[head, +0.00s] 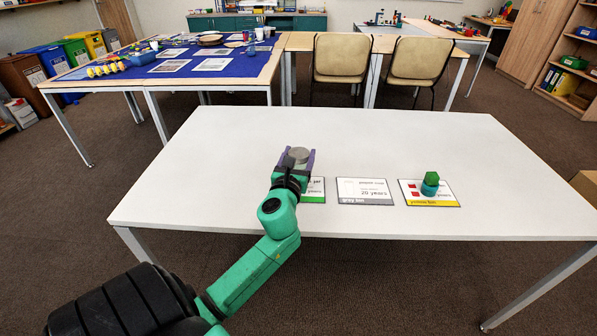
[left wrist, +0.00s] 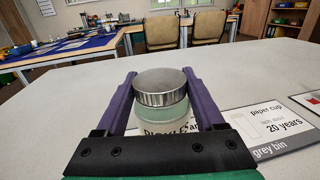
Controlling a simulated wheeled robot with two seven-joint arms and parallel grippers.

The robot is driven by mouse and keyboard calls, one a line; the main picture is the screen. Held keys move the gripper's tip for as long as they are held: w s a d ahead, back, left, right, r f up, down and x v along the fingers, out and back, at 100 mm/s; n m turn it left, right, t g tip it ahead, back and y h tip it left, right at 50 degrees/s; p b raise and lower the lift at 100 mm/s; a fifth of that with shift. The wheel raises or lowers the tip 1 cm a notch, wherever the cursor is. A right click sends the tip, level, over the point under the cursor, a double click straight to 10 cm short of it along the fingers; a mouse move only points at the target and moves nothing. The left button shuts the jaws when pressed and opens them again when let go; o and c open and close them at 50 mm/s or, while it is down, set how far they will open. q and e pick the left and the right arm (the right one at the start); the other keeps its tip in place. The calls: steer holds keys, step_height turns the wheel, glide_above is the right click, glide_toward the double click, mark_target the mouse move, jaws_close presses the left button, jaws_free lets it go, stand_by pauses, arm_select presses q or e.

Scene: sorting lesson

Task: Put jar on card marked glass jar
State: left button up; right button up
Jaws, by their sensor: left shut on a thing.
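The jar (head: 299,154) has a silvery lid and a greenish clear body with a dark-lettered label. In the left wrist view the jar (left wrist: 161,97) stands upright between both purple fingers. My left gripper (head: 297,157) is shut on it. The card with the green strip (head: 316,190), whose visible print ends in "jar", lies partly hidden under and beside my gripper. Whether the jar's base touches the card or the table is hidden. My right gripper is in neither view.
On the white table (head: 400,145), a grey bin card (head: 362,198) lies to the right. Beyond it a yellow bin card (head: 444,201) carries a green block-like top (head: 432,177) on a teal piece. The table's far half is clear. A blue-covered table (head: 190,75) and chairs stand behind.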

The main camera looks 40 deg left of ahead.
mark_target(299, 165)
arm_select(q)
step_height(299, 165, down, 3)
steer(key=shift+f+b, duration=0.1)
steer(key=shift+b, duration=0.45)
steer(key=shift+f, duration=0.1)
steer(key=o, duration=1.5)
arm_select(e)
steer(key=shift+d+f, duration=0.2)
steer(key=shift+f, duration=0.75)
